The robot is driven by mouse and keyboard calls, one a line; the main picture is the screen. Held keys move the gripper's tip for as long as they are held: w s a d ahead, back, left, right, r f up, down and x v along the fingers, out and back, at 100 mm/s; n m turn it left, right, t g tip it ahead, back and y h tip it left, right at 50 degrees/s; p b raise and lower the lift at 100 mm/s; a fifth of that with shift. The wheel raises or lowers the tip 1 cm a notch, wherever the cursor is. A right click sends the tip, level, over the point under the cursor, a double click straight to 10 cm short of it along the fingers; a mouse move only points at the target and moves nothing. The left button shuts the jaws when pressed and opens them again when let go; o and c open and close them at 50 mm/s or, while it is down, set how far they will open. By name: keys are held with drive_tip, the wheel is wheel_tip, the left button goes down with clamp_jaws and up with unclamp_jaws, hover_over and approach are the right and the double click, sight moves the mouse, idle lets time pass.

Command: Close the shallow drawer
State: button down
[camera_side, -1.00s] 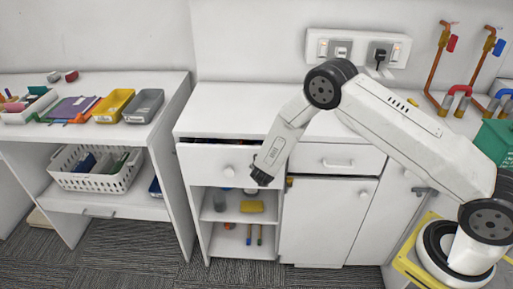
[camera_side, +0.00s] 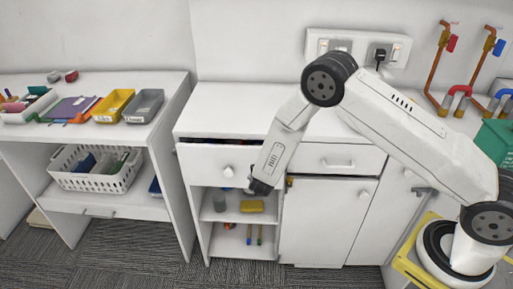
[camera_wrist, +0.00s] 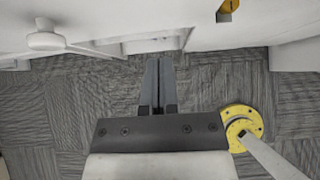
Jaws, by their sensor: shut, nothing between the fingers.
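The shallow white drawer (camera_side: 205,161) is the top left drawer of the white cabinet. It stands partly open, with dark and coloured contents showing in the gap behind its front. Its round knob (camera_side: 228,171) also shows at the upper left of the wrist view (camera_wrist: 45,40). My gripper (camera_side: 257,188) is shut and empty, pointing down just right of the knob and near the drawer front's lower right corner. In the wrist view the closed fingers (camera_wrist: 159,75) are clear of the knob. I cannot tell the exact gap to the drawer front.
Below the drawer are open shelves with a yellow sponge-like block (camera_side: 251,206) and small items. A closed drawer (camera_side: 338,160) and closed doors (camera_side: 328,220) are to the right. A desk with trays (camera_side: 142,106) and a white basket (camera_side: 97,170) stands at left.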

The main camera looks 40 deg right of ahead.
drive_tip(key=s+a+r, duration=0.1)
drive_tip(key=a+r, duration=0.4)
drive_tip(key=a, duration=0.2)
drive_tip(key=shift+s+r, duration=0.25)
drive_tip(key=shift+s, duration=0.05)
idle(0.5)
drive_tip(key=w+d+r+x, duration=0.1)
drive_tip(key=r+x, duration=0.1)
drive_tip(key=x, duration=1)
drive_tip(key=shift+w+d+f, duration=0.35)
drive_tip(key=shift+w, duration=0.05)
